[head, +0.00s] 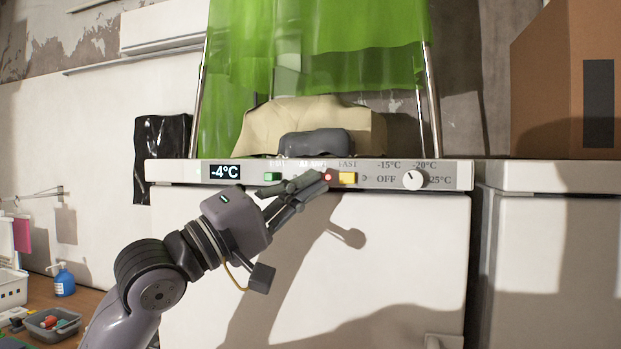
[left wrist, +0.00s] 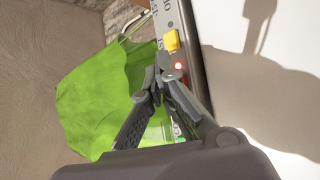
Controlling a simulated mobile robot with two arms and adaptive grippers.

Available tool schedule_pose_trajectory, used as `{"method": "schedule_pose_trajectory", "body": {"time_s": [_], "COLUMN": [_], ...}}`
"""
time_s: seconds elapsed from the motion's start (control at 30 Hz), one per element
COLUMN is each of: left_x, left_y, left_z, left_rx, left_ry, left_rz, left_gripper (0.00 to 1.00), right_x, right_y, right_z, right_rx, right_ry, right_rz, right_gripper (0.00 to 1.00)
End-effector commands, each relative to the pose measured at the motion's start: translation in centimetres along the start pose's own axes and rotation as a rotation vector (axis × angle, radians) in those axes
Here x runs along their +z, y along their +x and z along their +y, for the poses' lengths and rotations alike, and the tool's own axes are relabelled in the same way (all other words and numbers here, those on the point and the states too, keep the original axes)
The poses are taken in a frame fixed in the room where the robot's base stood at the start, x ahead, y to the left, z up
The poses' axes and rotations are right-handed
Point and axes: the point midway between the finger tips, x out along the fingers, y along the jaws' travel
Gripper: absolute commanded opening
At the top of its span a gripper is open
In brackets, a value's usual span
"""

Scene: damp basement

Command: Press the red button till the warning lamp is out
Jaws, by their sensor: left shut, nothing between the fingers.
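The control panel (head: 206,172) runs along the top front edge of a white freezer. A small red light (head: 328,175) glows on it, left of a yellow button (head: 348,178); the glow also shows in the left wrist view (left wrist: 178,65). No separate red button shows clearly; the fingers cover part of the panel between the green button (head: 272,177) and the red light. My left gripper (head: 318,184) is shut and empty, its fingertips at the panel just left of the light. I cannot tell whether they touch it. My right gripper is not in view.
The panel also has a display (head: 224,171) reading -4°C and a white knob (head: 412,180). A grey object (head: 316,144) and a beige bundle (head: 258,122) lie on top, before green cloth (head: 300,40). A cardboard box (head: 545,90) stands at right.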

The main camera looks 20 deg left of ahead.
Motion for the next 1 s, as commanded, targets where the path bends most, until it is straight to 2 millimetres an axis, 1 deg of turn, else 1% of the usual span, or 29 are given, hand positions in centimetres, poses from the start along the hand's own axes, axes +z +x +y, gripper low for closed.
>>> {"method": "schedule_pose_trajectory", "body": {"time_s": [0.43, 0.7, 1.0], "left_x": [-0.03, -0.44, -0.45], "left_y": [0.03, 0.64, 0.63], "left_z": [0.0, -0.29, -0.43], "left_rx": [0.0, 0.0, 0.0], "left_ry": [0.0, -0.002, 0.0], "left_rz": [0.0, 0.0, 0.0], "left_gripper": [0.0, 0.0, 0.0], "right_x": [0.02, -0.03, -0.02], "right_y": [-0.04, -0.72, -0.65], "right_z": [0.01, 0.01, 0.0], "right_rx": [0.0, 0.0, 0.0], "right_ry": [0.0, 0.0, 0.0], "right_rz": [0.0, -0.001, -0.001], "right_gripper": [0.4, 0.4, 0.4]}}
